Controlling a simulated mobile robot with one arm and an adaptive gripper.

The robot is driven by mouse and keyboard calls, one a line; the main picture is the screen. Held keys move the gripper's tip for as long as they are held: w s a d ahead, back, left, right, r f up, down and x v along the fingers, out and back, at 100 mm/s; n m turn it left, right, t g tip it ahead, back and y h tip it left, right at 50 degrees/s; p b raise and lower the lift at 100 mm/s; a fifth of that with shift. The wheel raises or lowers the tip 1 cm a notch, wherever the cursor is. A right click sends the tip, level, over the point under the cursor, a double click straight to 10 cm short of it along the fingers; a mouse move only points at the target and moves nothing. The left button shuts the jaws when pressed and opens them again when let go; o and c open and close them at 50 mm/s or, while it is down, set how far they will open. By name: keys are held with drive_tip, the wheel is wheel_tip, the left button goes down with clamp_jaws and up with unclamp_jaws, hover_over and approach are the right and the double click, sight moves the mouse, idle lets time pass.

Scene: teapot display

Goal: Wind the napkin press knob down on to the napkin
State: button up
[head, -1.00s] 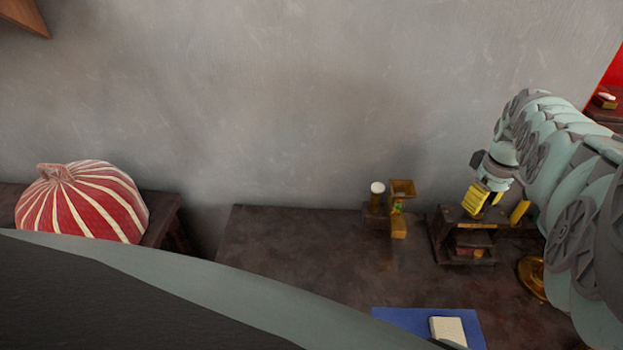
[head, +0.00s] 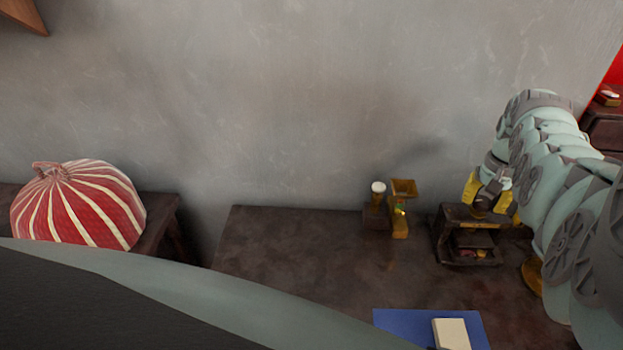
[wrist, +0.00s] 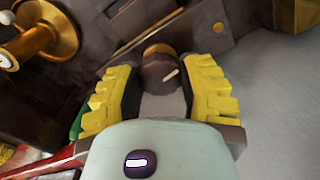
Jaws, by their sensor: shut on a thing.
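The napkin press (head: 440,238) is a dark wooden frame on the right part of the table. Some reddish material (head: 470,252) shows inside its opening; I cannot tell whether it is the napkin. The knob (wrist: 158,70) is dark, round and brown with a pale line mark, seen between my fingers in the wrist view. My gripper (head: 489,196) is above the press top, with yellow pads on both sides of the knob. It is shut on the knob. The knob's lower end and the pressing plate are hard to make out.
A small stand with a white-topped piece (head: 378,188) and a brass piece (head: 403,188) stand left of the press. A blue mat (head: 400,320) with a pale block (head: 451,333) lies in front. A red striped dome (head: 80,205) sits far left. The table's left part is clear.

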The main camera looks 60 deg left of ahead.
sight(483, 200)
drive_tip(key=m+b, duration=0.1)
drive_tip(key=m, duration=0.3)
drive_tip(key=shift+f+m, duration=0.1)
drive_tip(key=shift+m, duration=0.2)
drive_tip(key=m+b, duration=0.1)
drive_tip(key=m, duration=0.3)
drive_tip(key=shift+s+a, duration=0.1)
drive_tip(key=shift+m, duration=0.3)
drive_tip(key=o, duration=1.2)
drive_tip(key=shift+r, duration=3.8)
